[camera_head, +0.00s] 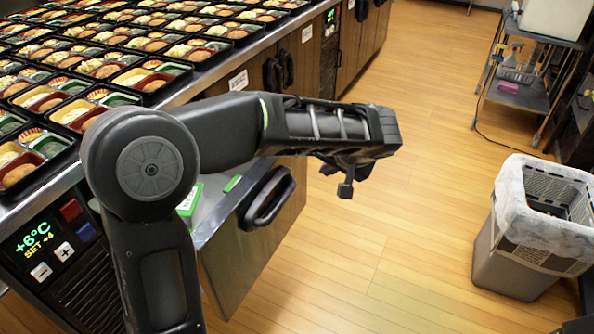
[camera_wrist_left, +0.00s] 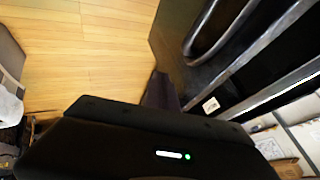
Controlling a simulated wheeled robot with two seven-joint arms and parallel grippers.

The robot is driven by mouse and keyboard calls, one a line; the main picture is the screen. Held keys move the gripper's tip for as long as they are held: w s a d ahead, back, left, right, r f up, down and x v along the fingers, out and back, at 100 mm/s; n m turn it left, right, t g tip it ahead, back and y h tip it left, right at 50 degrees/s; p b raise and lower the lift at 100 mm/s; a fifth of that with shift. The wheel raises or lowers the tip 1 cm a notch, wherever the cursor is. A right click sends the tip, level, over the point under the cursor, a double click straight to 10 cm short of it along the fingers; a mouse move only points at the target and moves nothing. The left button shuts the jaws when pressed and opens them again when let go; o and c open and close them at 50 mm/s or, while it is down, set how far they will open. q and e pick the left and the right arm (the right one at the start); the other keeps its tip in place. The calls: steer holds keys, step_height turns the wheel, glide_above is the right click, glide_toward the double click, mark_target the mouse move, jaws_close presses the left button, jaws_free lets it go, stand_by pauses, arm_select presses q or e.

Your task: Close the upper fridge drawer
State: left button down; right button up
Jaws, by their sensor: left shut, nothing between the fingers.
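The upper fridge drawer (camera_head: 245,255) is pulled out from the counter, with its dark front and black handle (camera_head: 270,200) facing the aisle. The left wrist view shows the drawer front close by, with its handle (camera_wrist_left: 222,30) at the upper right. My left gripper (camera_head: 346,186) is in front of the drawer, over the aisle floor, and points down. It is shut and empty, apart from the handle. Its fingers (camera_wrist_left: 160,90) show dark beside the drawer front in the wrist view. My left arm hides part of the drawer and counter. My right gripper is not in view.
The counter above holds many filled bento trays (camera_head: 150,78). A green and white item (camera_head: 190,200) shows inside the open drawer. A lined grey bin (camera_head: 510,262) and a metal cart (camera_head: 520,90) stand on the right. The wooden floor between is clear.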

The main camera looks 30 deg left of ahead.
arm_select(q)
steer(key=shift+s+a+n, duration=0.3)
steer(key=shift+s+n, duration=0.05)
steer(key=shift+n, duration=0.05)
glide_toward(296, 173)
step_height(296, 173, down, 3)
steer(key=d, duration=0.2)
steer(key=shift+s+a+f+b, duration=0.1)
steer(key=shift+s+a+b, duration=0.05)
steer(key=shift+a, duration=0.8)
steer(key=shift+s+a+f+b, duration=0.1)
steer(key=shift+s+a+b, duration=0.05)
steer(key=shift+a, duration=0.85)
